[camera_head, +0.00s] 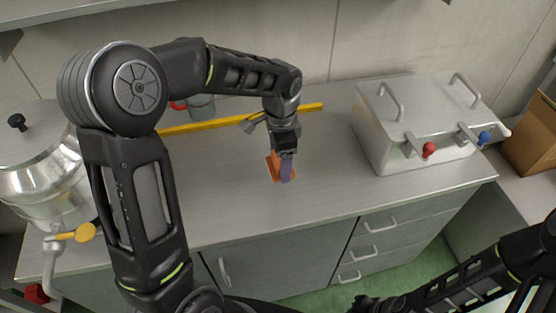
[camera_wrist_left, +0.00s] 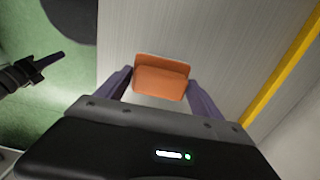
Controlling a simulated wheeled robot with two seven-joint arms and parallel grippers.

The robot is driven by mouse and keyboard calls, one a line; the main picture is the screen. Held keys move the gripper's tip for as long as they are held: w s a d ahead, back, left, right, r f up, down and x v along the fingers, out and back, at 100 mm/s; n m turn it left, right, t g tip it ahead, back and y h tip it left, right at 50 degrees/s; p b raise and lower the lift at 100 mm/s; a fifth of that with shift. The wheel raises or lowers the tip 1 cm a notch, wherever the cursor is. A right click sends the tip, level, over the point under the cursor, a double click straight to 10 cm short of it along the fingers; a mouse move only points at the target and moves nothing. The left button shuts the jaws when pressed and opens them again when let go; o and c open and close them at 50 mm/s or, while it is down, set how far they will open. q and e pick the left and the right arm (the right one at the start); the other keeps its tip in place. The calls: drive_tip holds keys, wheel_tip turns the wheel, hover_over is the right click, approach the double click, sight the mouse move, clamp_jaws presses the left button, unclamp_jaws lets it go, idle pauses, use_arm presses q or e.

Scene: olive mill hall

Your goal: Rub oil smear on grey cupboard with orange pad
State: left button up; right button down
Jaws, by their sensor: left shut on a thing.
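My left gripper (camera_head: 284,170) is shut on the orange pad (camera_head: 272,167), over the steel worktop. In the left wrist view the pad (camera_wrist_left: 161,82) sits between the two purple fingers. I cannot tell whether it touches the worktop. The grey cupboard (camera_head: 290,259) has grey-green doors and drawers with pale handles, under the worktop. I see no oil smear in either view. My right arm comes in at the lower right of the head view, and its gripper (camera_head: 366,303) is small and dark near the bottom edge.
A steel box (camera_head: 370,134) with red and blue knobs stands on the worktop at right. A steel vessel (camera_head: 40,182) with a yellow-handled tap is at left. A yellow bar (camera_head: 313,107) lies at the back. Green floor (camera_head: 412,268) is open in front.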

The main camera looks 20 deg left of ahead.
use_arm(q)
drive_tip(key=shift+r+p, duration=0.35)
drive_tip(key=shift+r, duration=0.45)
drive_tip(key=shift+a+f, duration=0.1)
